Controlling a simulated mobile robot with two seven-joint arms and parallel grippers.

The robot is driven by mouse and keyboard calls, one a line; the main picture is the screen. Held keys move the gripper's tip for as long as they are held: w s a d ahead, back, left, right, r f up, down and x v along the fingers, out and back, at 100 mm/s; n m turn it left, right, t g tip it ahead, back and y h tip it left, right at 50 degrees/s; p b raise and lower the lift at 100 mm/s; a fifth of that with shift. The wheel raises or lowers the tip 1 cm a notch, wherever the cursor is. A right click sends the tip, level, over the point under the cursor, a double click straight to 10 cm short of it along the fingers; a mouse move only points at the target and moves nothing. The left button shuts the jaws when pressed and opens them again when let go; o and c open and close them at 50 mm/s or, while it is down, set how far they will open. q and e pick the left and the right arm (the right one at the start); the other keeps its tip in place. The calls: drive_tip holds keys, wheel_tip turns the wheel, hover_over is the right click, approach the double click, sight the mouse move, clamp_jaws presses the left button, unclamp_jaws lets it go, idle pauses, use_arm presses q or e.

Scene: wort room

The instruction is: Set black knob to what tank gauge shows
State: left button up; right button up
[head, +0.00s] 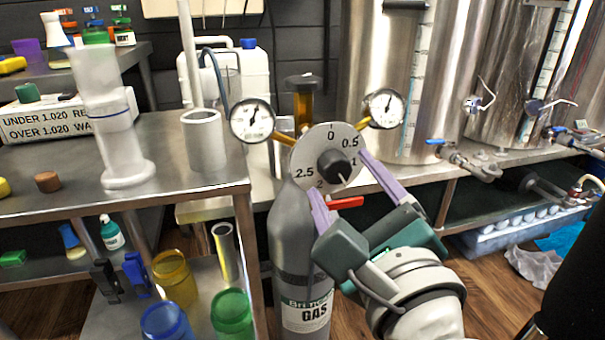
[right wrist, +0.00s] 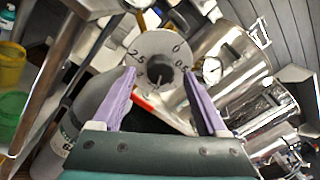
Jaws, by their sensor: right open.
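The black knob (head: 334,168) sits at the centre of a pale round dial (head: 321,143) marked 0, 0.5, 1, 2 and 2.5, on the regulator of a grey gas cylinder (head: 297,245). I cannot clearly read the knob's setting. The knob also shows in the right wrist view (right wrist: 159,73). A left gauge (head: 252,120) and a right gauge (head: 384,108) flank the dial; both needles point up and slightly right, with figures too small to read. Which is the tank gauge is unclear. My right gripper (head: 340,170) is open, its purple fingers either side of the knob, apart from it.
A metal table (head: 200,180) with a white cylinder (head: 104,120) and a grey tube (head: 204,140) stands left. Steel tanks (head: 385,60) with valves stand behind, right. A red piece (head: 346,203) shows below the dial. Yellow, blue and green containers are low left.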

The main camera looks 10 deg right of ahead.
drive_tip(key=s, duration=0.8)
drive_tip(key=shift+a+f, duration=0.1)
drive_tip(key=s+a+r+n+g+y+p, duration=0.2)
drive_tip(key=a+r+n+g+y+p, duration=0.15)
drive_tip(key=r+n+p, duration=0.55)
drive_tip(key=s+a+r+n+g+y+p, duration=0.35)
drive_tip(key=r+n+p, duration=0.45)
drive_tip(key=n+p, duration=0.35)
drive_tip(key=s+d+r+n+g+h+p, duration=0.6)
drive_tip(key=s+d+r+n+g+p, duration=0.3)
drive_tip(key=d+p, duration=0.5)
wheel_tip(320, 180, up, 37)
drive_tip(key=s+a+n+t+p, duration=0.1)
drive_tip(key=p, duration=3.6)
drive_tip(key=shift+s+a, duration=0.15)
drive_tip(key=shift+s, duration=0.05)
